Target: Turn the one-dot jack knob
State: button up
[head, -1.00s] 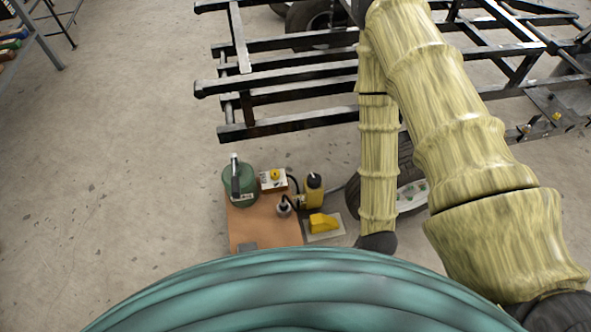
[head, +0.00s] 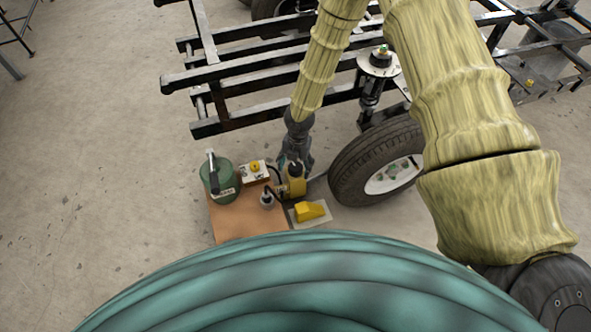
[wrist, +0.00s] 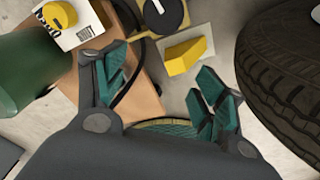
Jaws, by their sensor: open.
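I cannot make out a single dot on either knob. My gripper (wrist: 163,76) is open and empty, its teal-padded fingers spread, with the jack beyond them.
A green canister (head: 222,185) stands left of the white box. A tyre (head: 350,165) stands right, and a black frame (head: 235,82) lies behind.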

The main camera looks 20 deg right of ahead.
aim_at(295, 168)
jog(key=w+n, duration=0.1)
jog(key=w+d+n, duration=0.1)
jog(key=w, duration=0.1)
jog(key=w+r, duration=0.1)
jog(key=shift+w+d+n+t+h, duration=0.15)
jog(key=shift+d+n+t+h, duration=0.15)
jog(key=shift+n+h, duration=0.1)
notch_tip(295, 168, down, 10)
jog(key=b, duration=0.4)
jog(key=shift+f, duration=0.2)
jog(key=c, duration=1)
